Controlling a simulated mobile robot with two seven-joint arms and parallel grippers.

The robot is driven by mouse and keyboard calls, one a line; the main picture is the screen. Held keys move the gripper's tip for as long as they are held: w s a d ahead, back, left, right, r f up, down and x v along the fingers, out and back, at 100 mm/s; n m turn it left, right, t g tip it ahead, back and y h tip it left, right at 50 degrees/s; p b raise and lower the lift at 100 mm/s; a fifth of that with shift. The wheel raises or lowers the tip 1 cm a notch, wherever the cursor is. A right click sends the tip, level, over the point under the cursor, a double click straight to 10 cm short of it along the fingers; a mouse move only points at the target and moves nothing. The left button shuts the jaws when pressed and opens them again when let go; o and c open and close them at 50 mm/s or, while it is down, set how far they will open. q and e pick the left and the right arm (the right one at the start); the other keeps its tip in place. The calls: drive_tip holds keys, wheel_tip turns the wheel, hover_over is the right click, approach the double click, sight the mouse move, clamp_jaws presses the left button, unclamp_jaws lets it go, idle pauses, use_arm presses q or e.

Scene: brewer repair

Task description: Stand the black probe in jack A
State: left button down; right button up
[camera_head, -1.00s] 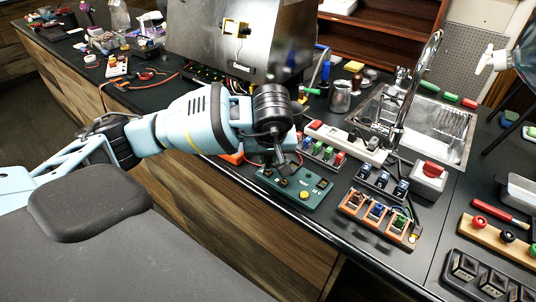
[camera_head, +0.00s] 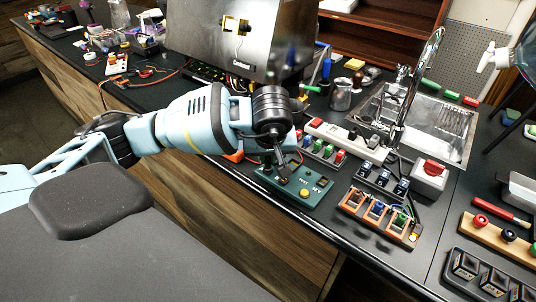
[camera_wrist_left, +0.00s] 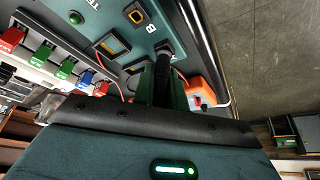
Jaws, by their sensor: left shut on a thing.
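My left gripper (camera_head: 279,170) is over the left part of this panel, pointing down. In the left wrist view the gripper is shut on the black probe (camera_wrist_left: 163,70), which extends toward the panel face (camera_wrist_left: 105,20). The gripper hides much of the jack area, so I cannot tell whether the probe is inside a jack. My right gripper is not in view.
A rack of red, green and blue switches (camera_head: 323,150) stands just behind the panel. An orange-framed module (camera_head: 378,215) sits to its right. A metal box (camera_head: 240,40) stands behind my arm. The bench's front edge runs close by the panel.

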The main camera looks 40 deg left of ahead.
use_arm(q)
drive_tip(key=shift+f, duration=0.1)
idle(0.6)
drive_tip(key=c, duration=1.3)
unclamp_jaws()
drive_tip(key=shift+c, duration=0.2)
drive_tip(key=shift+d+r, duration=0.1)
drive_tip(key=shift+r, duration=0.25)
drive_tip(key=v, duration=0.7)
